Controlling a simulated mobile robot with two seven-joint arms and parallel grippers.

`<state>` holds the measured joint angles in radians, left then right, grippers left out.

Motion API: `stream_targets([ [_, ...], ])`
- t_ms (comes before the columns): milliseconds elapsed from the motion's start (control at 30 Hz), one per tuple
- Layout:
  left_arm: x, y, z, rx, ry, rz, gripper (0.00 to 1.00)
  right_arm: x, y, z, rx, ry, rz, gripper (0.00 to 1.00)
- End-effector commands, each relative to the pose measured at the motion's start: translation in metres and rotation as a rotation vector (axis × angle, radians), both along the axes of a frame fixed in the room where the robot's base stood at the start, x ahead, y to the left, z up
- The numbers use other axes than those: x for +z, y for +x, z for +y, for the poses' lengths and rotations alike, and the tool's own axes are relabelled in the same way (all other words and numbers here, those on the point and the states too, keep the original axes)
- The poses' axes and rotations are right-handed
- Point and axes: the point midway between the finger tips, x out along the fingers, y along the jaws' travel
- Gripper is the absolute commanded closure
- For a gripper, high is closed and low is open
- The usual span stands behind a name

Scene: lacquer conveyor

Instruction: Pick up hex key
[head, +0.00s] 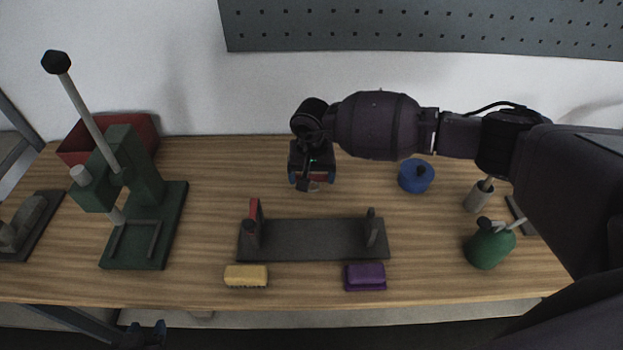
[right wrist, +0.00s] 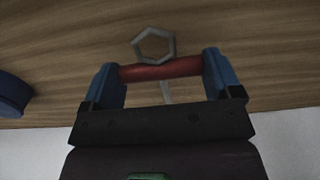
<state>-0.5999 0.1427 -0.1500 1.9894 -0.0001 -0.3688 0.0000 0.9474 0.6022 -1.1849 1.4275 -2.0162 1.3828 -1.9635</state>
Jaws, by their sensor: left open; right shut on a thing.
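The hex key shows in the right wrist view as a grey hexagonal ring (right wrist: 153,45) with a red crosswise grip (right wrist: 160,69) and a thin grey shank behind it. My right gripper (right wrist: 160,66) is shut on the red grip, one blue finger at each end. In the head view my right gripper (head: 313,181) points down over the middle of the bench, behind the dark fixture, and a small grey part of the hex key (head: 314,187) shows below it. My left gripper (head: 150,334) is open and low at the bottom left, in front of the bench edge, partly cut off.
A dark fixture (head: 315,240) with two uprights stands on the wooden bench (head: 208,215). A yellow brush (head: 246,275) and a purple block (head: 365,277) lie before it.

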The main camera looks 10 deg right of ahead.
Motion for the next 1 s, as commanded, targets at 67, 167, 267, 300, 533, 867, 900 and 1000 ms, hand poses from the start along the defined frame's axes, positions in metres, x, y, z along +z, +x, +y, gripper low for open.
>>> stream_targets([
  [67,-0.001,0.001,0.0,0.0,0.0,-0.002,0.57,0.017,0.001,0.0,0.002,0.0,-0.004,0.4],
  [167,-0.002,0.002,0.0,-0.002,0.0,-0.004,0.57,0.041,0.001,0.0,0.004,-0.001,-0.005,0.4],
  [267,-0.004,0.002,0.0,-0.002,0.0,-0.004,0.57,0.068,0.001,0.0,0.002,0.0,-0.005,0.4],
  [300,-0.005,0.002,0.0,-0.002,0.0,-0.003,0.57,0.079,0.001,0.0,0.003,0.001,-0.007,0.4],
  [533,-0.011,0.001,0.0,-0.001,0.0,0.0,0.57,0.133,0.001,0.0,0.002,0.0,-0.005,0.4],
  [867,-0.017,-0.005,0.001,0.002,0.0,0.012,0.57,0.175,0.0,0.0,0.001,0.0,-0.002,0.4],
  [900,-0.018,-0.005,0.001,0.002,0.0,0.013,0.57,0.177,0.0,0.0,0.001,0.0,-0.001,0.4],
  [1000,-0.018,-0.005,0.001,0.003,0.0,0.014,0.57,0.18,0.0,0.0,0.001,0.0,0.0,0.4],
])
